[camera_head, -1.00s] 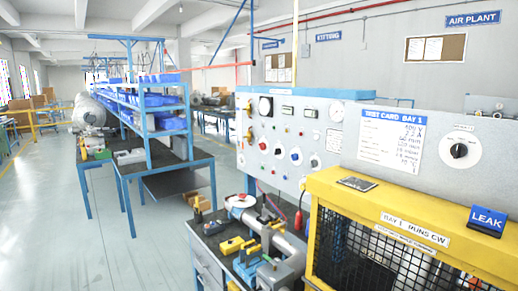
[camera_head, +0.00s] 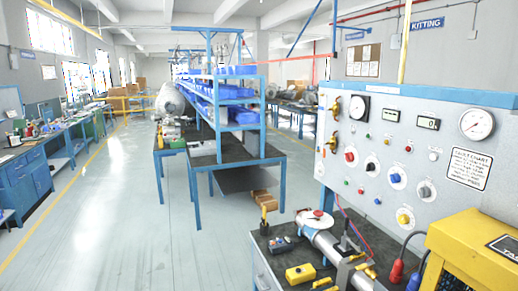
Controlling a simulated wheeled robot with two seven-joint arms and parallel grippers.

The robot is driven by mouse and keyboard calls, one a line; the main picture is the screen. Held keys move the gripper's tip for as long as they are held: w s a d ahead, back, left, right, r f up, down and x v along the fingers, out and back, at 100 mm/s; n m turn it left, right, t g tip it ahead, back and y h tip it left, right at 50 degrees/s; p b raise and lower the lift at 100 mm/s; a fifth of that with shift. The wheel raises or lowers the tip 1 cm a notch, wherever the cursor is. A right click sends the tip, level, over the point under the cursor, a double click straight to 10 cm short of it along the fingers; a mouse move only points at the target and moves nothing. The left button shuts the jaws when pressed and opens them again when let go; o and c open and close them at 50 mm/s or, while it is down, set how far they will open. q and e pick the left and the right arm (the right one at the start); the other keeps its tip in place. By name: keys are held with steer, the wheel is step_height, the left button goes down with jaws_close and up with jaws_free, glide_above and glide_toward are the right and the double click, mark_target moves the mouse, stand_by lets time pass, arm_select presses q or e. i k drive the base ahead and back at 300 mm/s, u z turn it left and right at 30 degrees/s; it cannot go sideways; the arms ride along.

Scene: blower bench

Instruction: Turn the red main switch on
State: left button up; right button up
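A grey control panel (camera_head: 338,185) stands at the right, with gauges, displays and several coloured knobs. A red knob (camera_head: 350,156) on a white round plate sits at the panel's left side and looks like the red main switch. Its setting is too small to tell. A black knob (camera_head: 371,167), a blue knob (camera_head: 396,178), a grey knob (camera_head: 425,191) and a yellow knob (camera_head: 404,217) are on the same panel. Neither of my grippers is in view.
A bench (camera_head: 258,238) with a yellow box (camera_head: 300,273) and a motor-like machine stands below the panel. A yellow cage (camera_head: 480,240) fills the lower right corner. Blue shelving (camera_head: 232,98) stands behind. The floor (camera_head: 115,220) at left is clear.

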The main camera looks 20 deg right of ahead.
mark_target(350, 157)
steer(key=u, duration=0.1)
steer(key=i, duration=1.6)
steer(key=z, duration=0.6)
